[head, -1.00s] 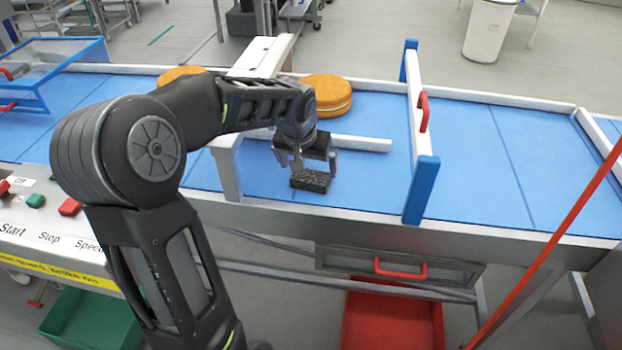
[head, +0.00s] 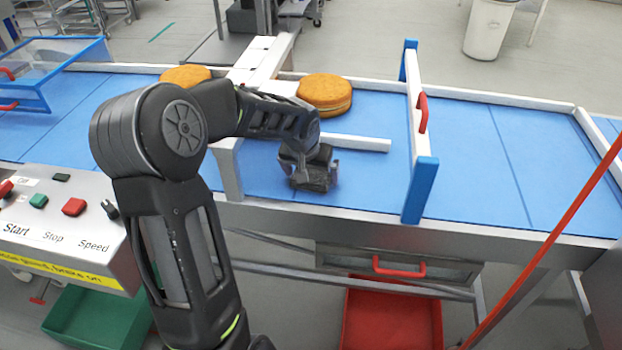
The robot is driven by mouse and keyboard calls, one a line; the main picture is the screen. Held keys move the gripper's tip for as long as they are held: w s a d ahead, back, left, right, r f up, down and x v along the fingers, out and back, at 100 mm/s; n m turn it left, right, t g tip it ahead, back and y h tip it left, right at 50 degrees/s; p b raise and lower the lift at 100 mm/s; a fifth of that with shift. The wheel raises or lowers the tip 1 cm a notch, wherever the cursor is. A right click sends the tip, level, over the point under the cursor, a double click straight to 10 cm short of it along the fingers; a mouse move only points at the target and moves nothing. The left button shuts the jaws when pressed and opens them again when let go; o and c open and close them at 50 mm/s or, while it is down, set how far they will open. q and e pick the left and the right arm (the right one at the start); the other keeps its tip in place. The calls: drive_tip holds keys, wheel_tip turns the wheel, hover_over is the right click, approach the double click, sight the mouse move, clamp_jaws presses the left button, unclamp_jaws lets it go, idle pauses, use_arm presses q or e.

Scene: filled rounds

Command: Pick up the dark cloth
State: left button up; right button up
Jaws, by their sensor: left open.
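The dark cloth (head: 315,184) is a small dark, speckled, folded-looking piece on the blue belt near its front edge. Much of it is hidden by my left gripper (head: 313,179), which is down at it from above. The gripper is open, with its fingertips low at the sides of the cloth. I cannot tell whether they touch it. My right gripper is not in view.
Orange-brown round cakes (head: 325,93) stand at the back of the blue belt (head: 465,160). A white rail (head: 350,142) lies just behind the gripper. A blue-and-white gate with a red handle (head: 421,112) stands to the right. A red crate (head: 392,318) is below.

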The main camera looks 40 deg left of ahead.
sight(311, 175)
use_arm(q)
drive_tip(key=shift+c, duration=0.3)
drive_tip(key=c, duration=1.3)
drive_tip(key=shift+o, duration=0.2)
drive_tip(key=shift+r, duration=0.7)
wheel_tip(311, 175, up, 2)
drive_tip(key=shift+r+b, duration=0.1)
drive_tip(key=shift+b, duration=0.45)
drive_tip(key=s+d+b, duration=0.2)
drive_tip(key=s+d, duration=0.1)
drive_tip(key=s, duration=0.5)
drive_tip(key=s+d+b, duration=0.1)
drive_tip(key=s+d, duration=0.3)
drive_tip(key=s, duration=0.4)
drive_tip(key=shift+s+b, duration=0.35)
drive_tip(key=shift+b, duration=0.05)
